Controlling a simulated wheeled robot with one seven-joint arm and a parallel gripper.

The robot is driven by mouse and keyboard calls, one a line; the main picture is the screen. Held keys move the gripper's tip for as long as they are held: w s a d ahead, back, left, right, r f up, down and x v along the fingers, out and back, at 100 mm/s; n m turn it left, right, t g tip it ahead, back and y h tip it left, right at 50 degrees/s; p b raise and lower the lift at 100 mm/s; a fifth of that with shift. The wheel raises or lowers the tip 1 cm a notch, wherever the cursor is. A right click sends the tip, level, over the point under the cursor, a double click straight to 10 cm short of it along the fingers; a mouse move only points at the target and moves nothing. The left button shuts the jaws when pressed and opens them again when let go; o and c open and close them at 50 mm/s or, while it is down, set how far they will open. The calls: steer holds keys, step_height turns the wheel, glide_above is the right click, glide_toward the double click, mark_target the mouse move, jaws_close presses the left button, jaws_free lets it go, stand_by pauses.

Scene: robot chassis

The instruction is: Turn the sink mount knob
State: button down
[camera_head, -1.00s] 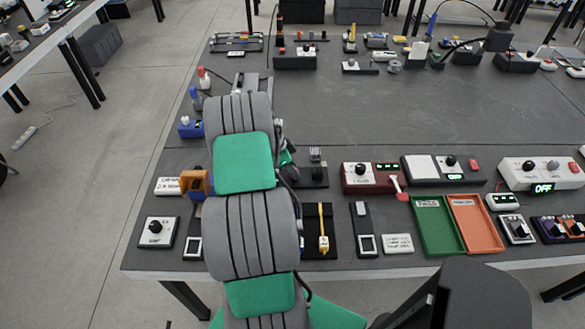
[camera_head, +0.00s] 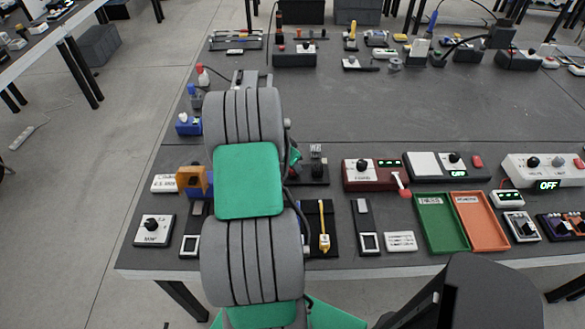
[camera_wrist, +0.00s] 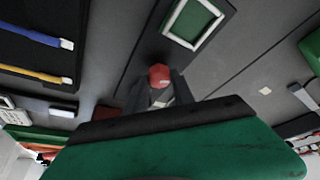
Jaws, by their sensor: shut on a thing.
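A white panel with a black round knob (camera_head: 151,225) stands at the front left of the table in the head view; its small label is too blurred to read surely. My gripper (camera_wrist: 158,84) shows in the wrist view, its dark fingers close together at a red rounded knob-like piece (camera_wrist: 159,75). The gripper is shut on this piece. My green hand covers the lower part of the wrist view and hides what lies under the fingers. In the head view my arm hides the gripper and the piece it holds. I cannot tell whether the red piece is the sink mount knob.
An orange and blue device (camera_head: 194,181) stands close left of my arm. A black plate with a yellow tool (camera_head: 324,240), a red box (camera_head: 372,174), a green tray (camera_head: 441,224) and an orange tray (camera_head: 480,222) lie to the right. The table's middle (camera_head: 400,110) is clear.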

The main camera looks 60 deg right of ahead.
steer(key=n+t+b, duration=0.1)
steer(key=n, duration=0.2)
steer(key=shift+s+n+b, duration=0.1)
steer(key=shift+n+b, duration=0.25)
steer(key=shift+n, duration=0.05)
steer(key=n+t+b, duration=0.1)
steer(key=n, duration=0.2)
steer(key=shift+s+n+t, duration=0.1)
steer(key=shift+n+t, duration=0.2)
steer(key=shift+t, duration=0.1)
steer(key=n+b, duration=0.1)
steer(key=n, duration=0.1)
steer(key=n+t+b, duration=0.1)
steer(key=n, duration=0.1)
steer(key=shift+s+d+t+y, duration=0.1)
steer(key=shift+t+y, duration=0.2)
steer(key=shift+n+b, duration=0.35)
steer(key=shift+n, duration=0.55)
steer(key=shift+t, duration=0.3)
steer(key=c, duration=1.1)
jaws_free()
steer(key=shift+y, duration=0.3)
steer(key=shift+o, duration=0.2)
steer(key=shift+r, duration=0.1)
steer(key=v, duration=0.7)
steer(key=shift+r+b, duration=0.3)
